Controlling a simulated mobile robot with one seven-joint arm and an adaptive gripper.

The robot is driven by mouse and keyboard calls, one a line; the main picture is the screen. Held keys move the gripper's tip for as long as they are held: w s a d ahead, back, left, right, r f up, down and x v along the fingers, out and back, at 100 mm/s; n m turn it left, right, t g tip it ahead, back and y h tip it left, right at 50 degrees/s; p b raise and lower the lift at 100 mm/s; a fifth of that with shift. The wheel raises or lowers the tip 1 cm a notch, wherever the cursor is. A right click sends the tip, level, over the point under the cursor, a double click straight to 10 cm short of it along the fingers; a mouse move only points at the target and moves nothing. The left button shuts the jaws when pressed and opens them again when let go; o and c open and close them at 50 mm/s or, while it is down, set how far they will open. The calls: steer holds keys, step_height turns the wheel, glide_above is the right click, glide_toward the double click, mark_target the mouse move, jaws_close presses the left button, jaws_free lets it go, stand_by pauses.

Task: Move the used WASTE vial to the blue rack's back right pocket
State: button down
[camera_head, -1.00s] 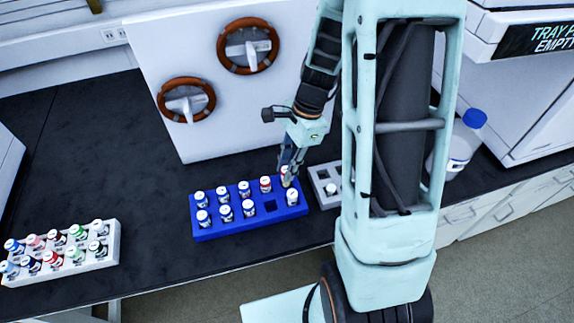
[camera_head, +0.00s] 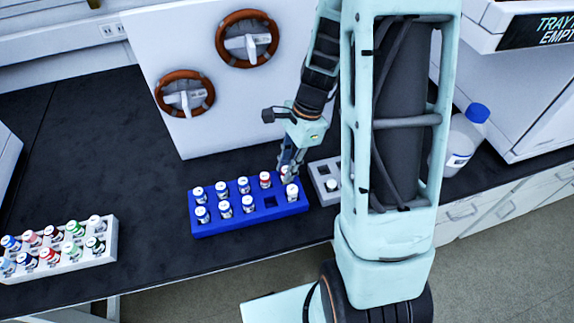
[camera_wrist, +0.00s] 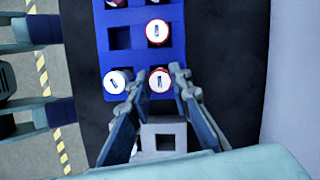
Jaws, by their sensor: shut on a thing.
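The blue rack (camera_head: 250,224) stands on the dark bench with two rows of pockets. My gripper (camera_head: 287,176) is at its back right pocket. In the wrist view my gripper (camera_wrist: 156,82) has its fingers on either side of a white vial with a red-ringed cap (camera_wrist: 159,80), shut on it. The vial is upright over or in that pocket; its base is hidden, so I cannot tell whether it is fully seated. Its label cannot be read. A white-capped vial (camera_wrist: 117,80) stands beside it in the front right pocket.
Another red-ringed vial (camera_wrist: 158,32) stands in the neighbouring back pocket; an empty front pocket (camera_wrist: 120,37) lies diagonal. A small grey rack (camera_head: 318,169) is close on the right. A white rack of coloured vials (camera_head: 107,253) sits at left. A blue-capped bottle (camera_head: 462,140) stands at right.

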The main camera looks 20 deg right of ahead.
steer(key=c, duration=1.3)
jaws_free()
steer(key=shift+r, duration=0.1)
steer(key=shift+r+p, duration=3.15)
steer(key=shift+r, duration=0.3)
steer(key=shift+f, duration=0.1)
